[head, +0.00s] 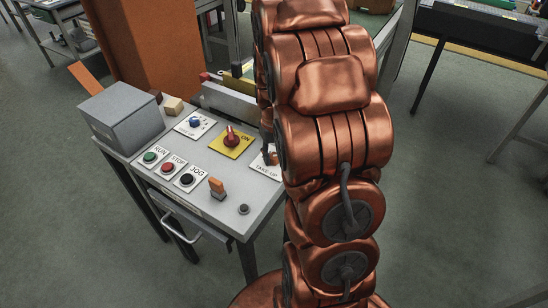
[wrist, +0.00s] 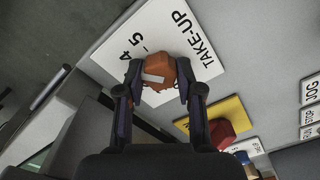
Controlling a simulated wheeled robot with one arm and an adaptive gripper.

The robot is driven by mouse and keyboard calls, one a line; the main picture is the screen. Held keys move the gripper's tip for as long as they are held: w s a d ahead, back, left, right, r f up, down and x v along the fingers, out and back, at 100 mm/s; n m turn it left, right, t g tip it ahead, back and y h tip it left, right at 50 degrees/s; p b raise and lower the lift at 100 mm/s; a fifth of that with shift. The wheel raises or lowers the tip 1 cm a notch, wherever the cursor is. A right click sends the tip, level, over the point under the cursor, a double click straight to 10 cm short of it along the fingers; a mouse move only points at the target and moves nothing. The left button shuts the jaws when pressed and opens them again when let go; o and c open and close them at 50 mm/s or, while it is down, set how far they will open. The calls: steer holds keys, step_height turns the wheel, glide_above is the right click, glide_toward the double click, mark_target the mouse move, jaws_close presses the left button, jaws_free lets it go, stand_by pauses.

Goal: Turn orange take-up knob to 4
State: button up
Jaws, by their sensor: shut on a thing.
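The orange take-up knob (wrist: 160,68) sits on a white plate marked TAKE-UP (wrist: 205,58) in the wrist view. My gripper (wrist: 159,83) has one finger on each side of the knob and is shut on it. A pale pointer stripe on the knob faces left in that view. The digits 4 and 5 show on the plate near the left finger; other marks are hidden, and I cannot tell which number the stripe meets. In the head view the plate (head: 264,171) shows partly, and my arm covers most of the gripper and knob.
A red knob (head: 231,136) on a yellow plate is beside the take-up plate. A blue knob (head: 195,122), RUN, STOP and JOG buttons (head: 168,168), and an orange-topped lever (head: 216,187) share the panel. A grey box (head: 122,117) stands at its left end.

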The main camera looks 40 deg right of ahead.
mark_target(274, 156)
steer(key=shift+m, duration=0.4)
steer(key=o, duration=1.2)
steer(key=shift+c, duration=0.2)
step_height(274, 156, up, 12)
stand_by(0.3)
